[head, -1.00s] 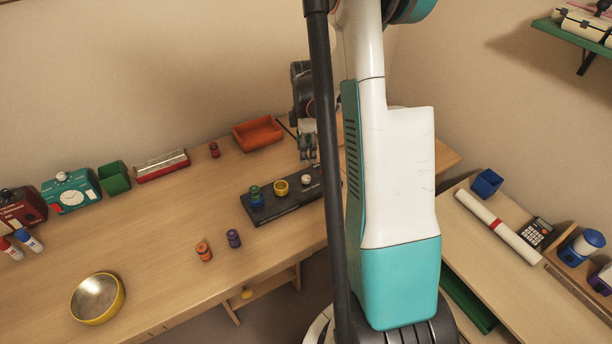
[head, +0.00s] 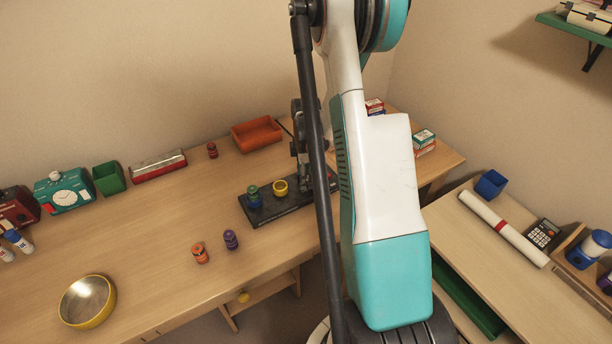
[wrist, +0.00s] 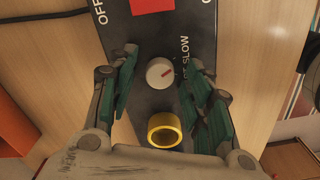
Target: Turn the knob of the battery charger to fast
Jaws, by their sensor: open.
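The battery charger (head: 290,205) is a long dark slab on the wooden desk. In the wrist view its black top (wrist: 150,103) bears a round white knob (wrist: 160,73) with a red pointer line slanting to the upper right. "SLOW" is readable right of the knob; other lettering there is partly hidden. My gripper (wrist: 162,65) is open, its green-padded fingers on either side of the knob, with gaps visible. In the head view my gripper (head: 303,172) is low over the charger's right part, and the knob is hidden there.
A yellow ring-shaped cup (wrist: 165,130) sits on the charger close to the knob; a blue-and-green cell (head: 254,197) stands further left. A red switch (wrist: 153,6) lies beyond the knob. Orange (head: 200,253) and purple (head: 231,240) cells stand in front. An orange tray (head: 257,134) is behind.

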